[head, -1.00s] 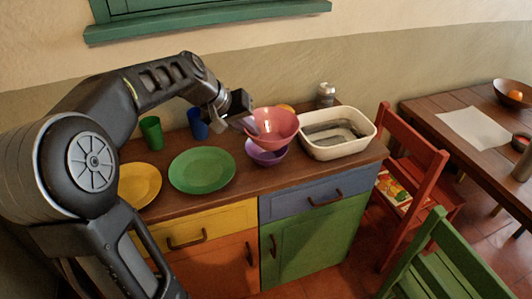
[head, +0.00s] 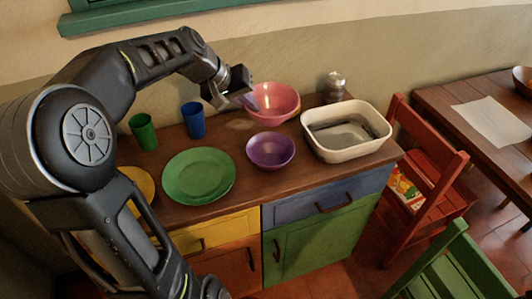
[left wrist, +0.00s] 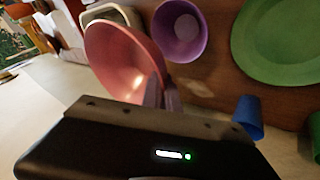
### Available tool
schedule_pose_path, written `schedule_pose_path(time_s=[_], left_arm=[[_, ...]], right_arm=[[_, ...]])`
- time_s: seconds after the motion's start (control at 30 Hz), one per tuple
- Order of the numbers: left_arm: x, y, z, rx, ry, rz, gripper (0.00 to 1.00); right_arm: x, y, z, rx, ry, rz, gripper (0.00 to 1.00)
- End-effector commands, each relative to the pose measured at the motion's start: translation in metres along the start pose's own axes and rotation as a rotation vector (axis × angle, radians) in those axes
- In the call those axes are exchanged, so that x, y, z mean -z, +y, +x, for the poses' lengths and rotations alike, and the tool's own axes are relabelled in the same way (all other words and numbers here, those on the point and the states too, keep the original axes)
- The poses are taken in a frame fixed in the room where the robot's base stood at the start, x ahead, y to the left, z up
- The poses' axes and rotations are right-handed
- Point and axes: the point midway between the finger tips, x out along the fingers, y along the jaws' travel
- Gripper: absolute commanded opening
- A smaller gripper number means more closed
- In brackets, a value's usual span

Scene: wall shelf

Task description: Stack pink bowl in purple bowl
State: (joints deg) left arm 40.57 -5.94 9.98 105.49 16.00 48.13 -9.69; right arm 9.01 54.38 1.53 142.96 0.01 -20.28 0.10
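The pink bowl (head: 277,104) is at my left gripper (head: 248,101), whose fingers are shut on its left rim. It appears to be held above the back of the counter, behind the purple bowl. The purple bowl (head: 270,152) stands upright on the wooden counter, and its inside looks empty. In the left wrist view the pink bowl (left wrist: 118,58) is large, with the fingers (left wrist: 162,93) at its rim. The purple bowl (left wrist: 181,30) shows beside it there, apart from it. My right gripper is not in view.
A white basin (head: 346,148) stands right of the purple bowl. A green plate (head: 199,176), a yellow plate (head: 140,184), a green cup (head: 143,132) and a blue cup (head: 193,120) are on the left. A metal-topped shaker (head: 334,86) stands at the back.

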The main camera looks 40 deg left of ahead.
Motion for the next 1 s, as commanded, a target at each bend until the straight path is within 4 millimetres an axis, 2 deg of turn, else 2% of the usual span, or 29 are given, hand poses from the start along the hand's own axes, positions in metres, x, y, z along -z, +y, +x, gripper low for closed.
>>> schedule_pose_path(time_s=[0.33, 0.73, 1.0], left_arm=[[-0.02, -0.025, 0.043, 0.0, -0.003, -0.003, 0.0], [-0.022, -0.028, 0.05, -0.001, -0.001, -0.001, 0.0], [-0.035, -0.043, 0.076, 0.0, -0.002, -0.002, 0.0]], right_arm=[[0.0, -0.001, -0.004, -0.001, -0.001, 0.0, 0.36], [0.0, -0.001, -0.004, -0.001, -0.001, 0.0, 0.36], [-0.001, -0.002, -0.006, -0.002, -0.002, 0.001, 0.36]])
